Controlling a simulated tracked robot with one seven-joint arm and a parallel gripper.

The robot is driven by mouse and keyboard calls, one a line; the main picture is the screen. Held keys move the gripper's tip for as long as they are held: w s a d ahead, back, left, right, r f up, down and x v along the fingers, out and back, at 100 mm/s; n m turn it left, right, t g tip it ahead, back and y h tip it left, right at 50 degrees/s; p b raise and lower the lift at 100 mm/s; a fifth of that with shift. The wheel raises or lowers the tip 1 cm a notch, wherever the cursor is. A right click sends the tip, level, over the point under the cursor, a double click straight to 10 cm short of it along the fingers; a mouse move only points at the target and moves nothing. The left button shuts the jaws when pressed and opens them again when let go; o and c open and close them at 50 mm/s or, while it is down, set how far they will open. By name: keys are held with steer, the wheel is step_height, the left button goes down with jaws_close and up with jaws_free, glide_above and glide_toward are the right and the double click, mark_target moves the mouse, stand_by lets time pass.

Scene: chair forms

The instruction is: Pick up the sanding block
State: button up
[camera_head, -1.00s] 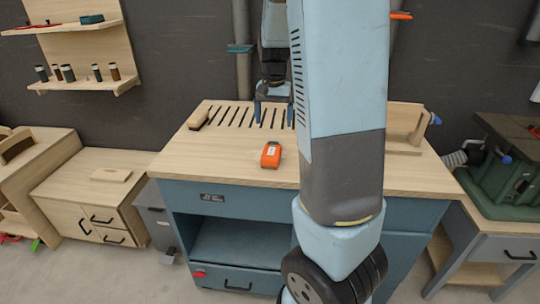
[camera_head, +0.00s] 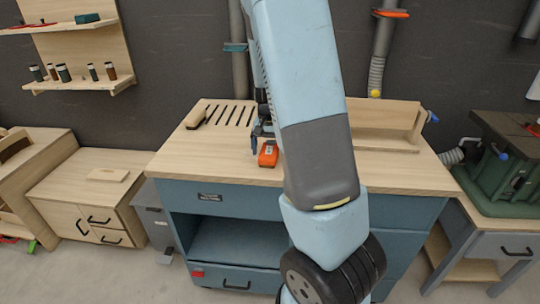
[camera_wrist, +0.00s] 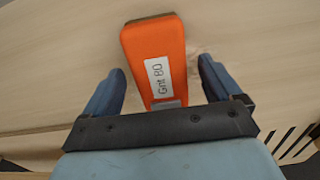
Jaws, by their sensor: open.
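The sanding block is orange with a white label reading "Grit 80". In the wrist view the sanding block (camera_wrist: 152,50) lies on the wooden bench top, its near end between the two blue fingers of my gripper (camera_wrist: 160,85). The fingers are open, with a gap on each side of the block. In the head view the sanding block (camera_head: 268,155) lies near the front edge of the workbench (camera_head: 225,168).
A wooden-backed brush or block (camera_head: 197,116) lies at the bench's back left beside several slots. A wooden fixture (camera_head: 385,118) stands at the back right. The bench's left front is clear. A shelf (camera_head: 85,85) with small bottles hangs at left.

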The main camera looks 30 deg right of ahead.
steer(key=shift+f, duration=0.45)
steer(key=c, duration=1.1)
steer(key=shift+r, duration=0.15)
